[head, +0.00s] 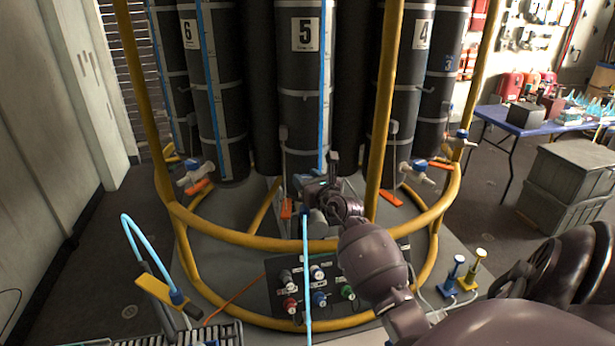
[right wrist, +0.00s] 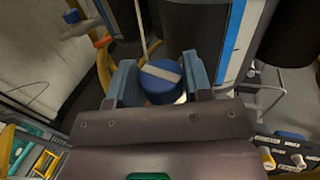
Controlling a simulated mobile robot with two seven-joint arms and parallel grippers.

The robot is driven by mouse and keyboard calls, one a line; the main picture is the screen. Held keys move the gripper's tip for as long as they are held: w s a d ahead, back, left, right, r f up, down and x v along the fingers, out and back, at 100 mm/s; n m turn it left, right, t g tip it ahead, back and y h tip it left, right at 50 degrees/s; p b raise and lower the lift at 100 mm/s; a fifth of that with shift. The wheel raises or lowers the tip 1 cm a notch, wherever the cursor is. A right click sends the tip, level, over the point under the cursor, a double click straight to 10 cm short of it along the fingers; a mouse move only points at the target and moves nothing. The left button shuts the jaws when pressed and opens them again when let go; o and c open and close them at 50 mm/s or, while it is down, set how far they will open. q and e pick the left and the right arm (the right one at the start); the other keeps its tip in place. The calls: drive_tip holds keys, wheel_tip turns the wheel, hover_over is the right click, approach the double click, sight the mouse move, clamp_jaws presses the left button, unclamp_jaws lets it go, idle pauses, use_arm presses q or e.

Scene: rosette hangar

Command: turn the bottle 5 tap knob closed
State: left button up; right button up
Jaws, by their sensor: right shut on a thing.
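Bottle 5 (head: 303,95) is the dark cylinder with the white 5 label and a blue stripe, at the middle of the rack in the head view. My right gripper (head: 322,190) is at its foot and hides most of the tap there. In the right wrist view, the tap knob (right wrist: 161,88) is round and blue with a white bar on top. The bar runs roughly from finger to finger, slightly tilted. The knob sits between the two blue-grey fingers of my right gripper (right wrist: 160,72), which is shut on it. My left gripper is not in view.
A yellow rail (head: 262,243) circles the rack in front of the bottles, with a yellow upright (head: 386,100) right of my gripper. A knob panel (head: 318,287) stands below. A light blue hose (head: 306,270) hangs in front. Other taps (head: 194,173) stick out on both sides.

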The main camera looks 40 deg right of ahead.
drive_tip(key=shift+d+r, duration=0.1)
drive_tip(key=shift+r, duration=0.15)
drive_tip(key=o, duration=0.9)
drive_tip(key=shift+f, duration=0.2)
drive_tip(key=shift+s, duration=0.1)
drive_tip(key=s, duration=0.3)
drive_tip(key=s+a, duration=0.1)
drive_tip(key=s, duration=0.3)
drive_tip(key=s+a, duration=0.1)
drive_tip(key=s, duration=0.2)
drive_tip(key=shift+s+a, duration=0.1)
drive_tip(key=shift+s, duration=0.1)
